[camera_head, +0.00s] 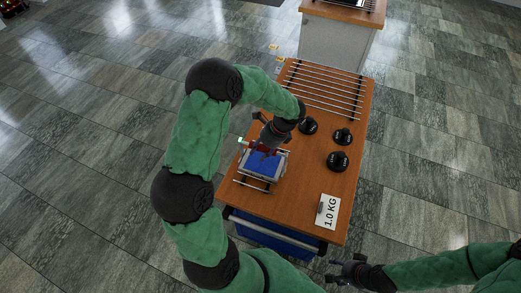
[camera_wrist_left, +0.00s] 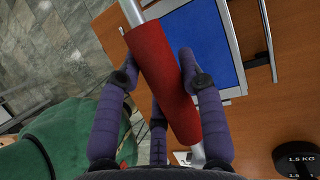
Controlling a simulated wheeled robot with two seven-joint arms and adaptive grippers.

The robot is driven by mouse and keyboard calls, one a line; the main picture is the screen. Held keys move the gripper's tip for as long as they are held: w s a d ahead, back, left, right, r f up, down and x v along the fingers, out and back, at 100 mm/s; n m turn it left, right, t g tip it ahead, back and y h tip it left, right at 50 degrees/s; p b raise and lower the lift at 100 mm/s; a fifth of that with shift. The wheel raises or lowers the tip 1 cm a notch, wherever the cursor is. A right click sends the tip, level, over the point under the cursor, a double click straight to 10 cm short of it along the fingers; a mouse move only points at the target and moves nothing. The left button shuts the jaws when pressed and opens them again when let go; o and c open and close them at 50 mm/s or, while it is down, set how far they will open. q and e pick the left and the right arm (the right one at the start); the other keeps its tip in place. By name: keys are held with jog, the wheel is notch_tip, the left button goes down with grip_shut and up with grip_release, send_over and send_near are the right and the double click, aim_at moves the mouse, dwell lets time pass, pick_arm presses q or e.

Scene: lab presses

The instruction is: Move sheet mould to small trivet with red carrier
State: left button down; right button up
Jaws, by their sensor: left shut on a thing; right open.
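The sheet mould, a blue panel in a light grey frame (camera_head: 262,164), lies over the small trivet's dark rods (camera_head: 253,186) at the table's left side. It fills the upper middle of the left wrist view (camera_wrist_left: 202,45). The red carrier is a red grip on a grey bar (camera_wrist_left: 158,72) above the mould. My left gripper (camera_head: 268,148) is shut on the red grip, its fingers around it. Whether the mould rests on the trivet or hangs just above it I cannot tell. My right gripper (camera_head: 345,272) is open and empty, off the table's front right corner.
A large rack of parallel rods (camera_head: 322,91) covers the table's far end. Several black weights stand right of the mould, including one marked 1.5 KG (camera_wrist_left: 297,160). Bare wood (camera_head: 290,205) lies between card and mould.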

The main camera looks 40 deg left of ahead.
pick_arm(q)
jog(key=shift+f+b, duration=0.3)
jog(key=shift+f, duration=0.25)
dwell(0.9)
jog(key=shift+r, duration=0.1)
jog(key=shift+r+p, duration=1.95)
jog(key=shift+r, duration=0.35)
jog(key=shift+f, duration=0.1)
